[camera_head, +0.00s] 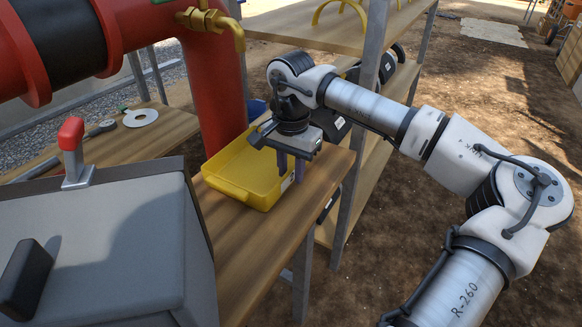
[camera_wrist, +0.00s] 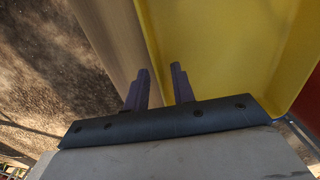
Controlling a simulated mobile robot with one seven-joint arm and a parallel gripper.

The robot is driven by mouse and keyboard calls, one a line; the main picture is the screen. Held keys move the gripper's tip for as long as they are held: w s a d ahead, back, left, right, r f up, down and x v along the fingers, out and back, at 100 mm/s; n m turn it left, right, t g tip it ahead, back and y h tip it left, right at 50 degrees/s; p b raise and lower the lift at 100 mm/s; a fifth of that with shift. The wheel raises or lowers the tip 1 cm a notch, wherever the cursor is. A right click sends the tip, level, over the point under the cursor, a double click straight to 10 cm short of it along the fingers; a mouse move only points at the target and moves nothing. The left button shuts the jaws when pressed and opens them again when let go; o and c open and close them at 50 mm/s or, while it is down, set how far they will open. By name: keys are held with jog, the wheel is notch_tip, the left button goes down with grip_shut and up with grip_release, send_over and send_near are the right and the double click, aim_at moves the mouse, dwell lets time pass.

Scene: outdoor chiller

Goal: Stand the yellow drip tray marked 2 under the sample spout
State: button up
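A yellow drip tray (camera_head: 235,190) sits on the wooden bench beside the red pipe; it fills the right of the wrist view (camera_wrist: 220,45). A pale label shows on its right side, but I cannot read a number. A brass spout (camera_head: 238,38) sticks out from the red pipe, above and behind the tray in the picture. My gripper (camera_head: 291,176) points down at the tray's right wall. In the wrist view its fingers (camera_wrist: 160,72) are apart, one over the tray's inside and one outside the wall. I see no clear contact with the wall.
A grey box with a red-handled lever (camera_head: 72,150) stands at the front left. A wooden shelf unit with a metal post (camera_head: 365,100) rises close behind my gripper. Bare bench (camera_head: 262,245) lies in front of the tray. A pale ring (camera_head: 140,117) lies at left.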

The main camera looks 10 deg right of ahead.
notch_tip(320, 180, up, 12)
jog(key=p, duration=0.2)
jog(key=shift+r, duration=0.15)
jog(key=shift+r+p, duration=0.1)
jog(key=shift+p, duration=0.2)
